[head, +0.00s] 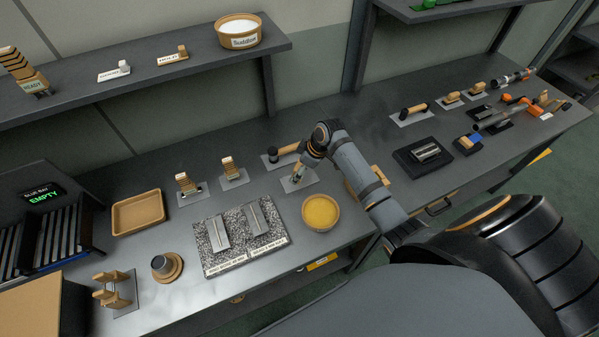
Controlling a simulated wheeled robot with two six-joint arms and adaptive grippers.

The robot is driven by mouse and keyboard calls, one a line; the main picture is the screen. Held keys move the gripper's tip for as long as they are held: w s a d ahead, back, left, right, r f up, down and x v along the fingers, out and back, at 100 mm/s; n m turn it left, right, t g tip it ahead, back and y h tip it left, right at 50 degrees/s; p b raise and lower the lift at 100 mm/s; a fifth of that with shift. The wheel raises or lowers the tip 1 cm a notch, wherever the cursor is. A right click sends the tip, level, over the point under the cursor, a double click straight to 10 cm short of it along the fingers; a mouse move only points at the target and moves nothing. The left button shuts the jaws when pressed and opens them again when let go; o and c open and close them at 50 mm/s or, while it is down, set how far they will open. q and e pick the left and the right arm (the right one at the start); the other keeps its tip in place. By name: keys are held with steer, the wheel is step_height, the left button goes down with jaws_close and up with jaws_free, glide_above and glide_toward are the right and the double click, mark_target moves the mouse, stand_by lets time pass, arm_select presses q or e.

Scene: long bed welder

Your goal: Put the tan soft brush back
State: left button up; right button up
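My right gripper (297,171) reaches in from the right and points down just over a grey plate (306,183) on the bench. Something small and pale shows at its fingertips, but it is too small for me to tell whether it is the tan soft brush or whether the fingers are shut on it. Two tan-and-dark brush-like tools, one on the left (184,182) and one nearer the gripper (229,168), stand upright on their own grey plates. I cannot tell which item is the tan soft brush. My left gripper is not in view.
A bowl of yellow material (320,211) sits close in front of the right gripper. A dark-ended wooden tool (281,153) lies just behind it. A speckled board (243,258) with two metal plates, an empty tan tray (138,214) and a round holder (167,266) occupy the left bench.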

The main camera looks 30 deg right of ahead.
steer(key=shift+w+f, duration=0.15)
steer(key=shift+f, duration=0.1)
steer(key=shift+w+d+f, duration=0.1)
steer(key=shift+d+f, duration=0.05)
steer(key=shift+f, duration=0.2)
step_height(320, 180, down, 2)
steer(key=shift+f+p, duration=0.15)
steer(key=shift+p, duration=0.5)
steer(key=shift+f, duration=0.2)
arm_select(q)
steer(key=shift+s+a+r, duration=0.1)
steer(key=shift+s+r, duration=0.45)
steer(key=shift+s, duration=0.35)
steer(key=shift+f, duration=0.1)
arm_select(e)
steer(key=shift+f, duration=0.1)
steer(key=o, duration=1)
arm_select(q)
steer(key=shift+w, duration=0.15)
